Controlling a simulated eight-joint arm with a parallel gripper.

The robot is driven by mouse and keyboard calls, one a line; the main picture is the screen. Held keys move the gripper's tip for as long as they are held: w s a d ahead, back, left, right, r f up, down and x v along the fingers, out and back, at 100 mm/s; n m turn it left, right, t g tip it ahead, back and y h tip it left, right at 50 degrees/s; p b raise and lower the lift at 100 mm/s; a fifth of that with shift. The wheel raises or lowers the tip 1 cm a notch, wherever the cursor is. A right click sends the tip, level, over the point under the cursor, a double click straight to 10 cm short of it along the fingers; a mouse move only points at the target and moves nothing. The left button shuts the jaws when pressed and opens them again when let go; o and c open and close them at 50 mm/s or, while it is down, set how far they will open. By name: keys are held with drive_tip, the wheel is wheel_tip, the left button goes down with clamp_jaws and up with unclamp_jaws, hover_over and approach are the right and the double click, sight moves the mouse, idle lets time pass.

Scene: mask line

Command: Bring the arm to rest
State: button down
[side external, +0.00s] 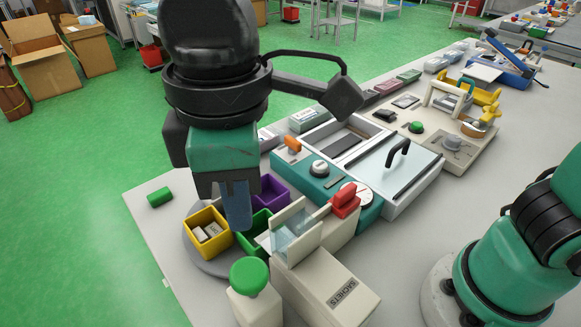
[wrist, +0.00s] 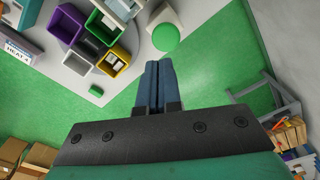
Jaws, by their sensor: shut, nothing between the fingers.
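My gripper (side external: 238,222) hangs down from the teal wrist in the side external view. Its blue fingers are together with nothing between them, in front of the green bin (side external: 256,228) as seen there. The fingers also show in the wrist view (wrist: 152,68), pressed side by side. In the wrist view their tips are near a green round button (wrist: 166,38) on a white post. I cannot tell the exact height of the fingers above the table (side external: 150,222). My arm's base stands at the right of the side external view.
A yellow bin (side external: 190,222) with pale blocks and a purple bin (side external: 271,191) are beside the fingers. A sachets dispenser (side external: 335,290) and a green-topped post (side external: 249,276) stand close in front. A green cylinder (side external: 159,197) lies near the table's left edge. Lidded machine (side external: 400,165) is behind.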

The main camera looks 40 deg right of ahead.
drive_tip(key=w+d+f+m+t, duration=0.3)
drive_tip(key=d+m, duration=0.2)
drive_tip(key=d, duration=0.6)
drive_tip(key=w+d+f+m+t, duration=0.3)
drive_tip(key=d+m, duration=0.3)
drive_tip(key=d, duration=0.5)
drive_tip(key=shift+f+m+t, duration=0.3)
drive_tip(key=shift+f+t, duration=0.2)
drive_tip(key=shift+f, duration=0.2)
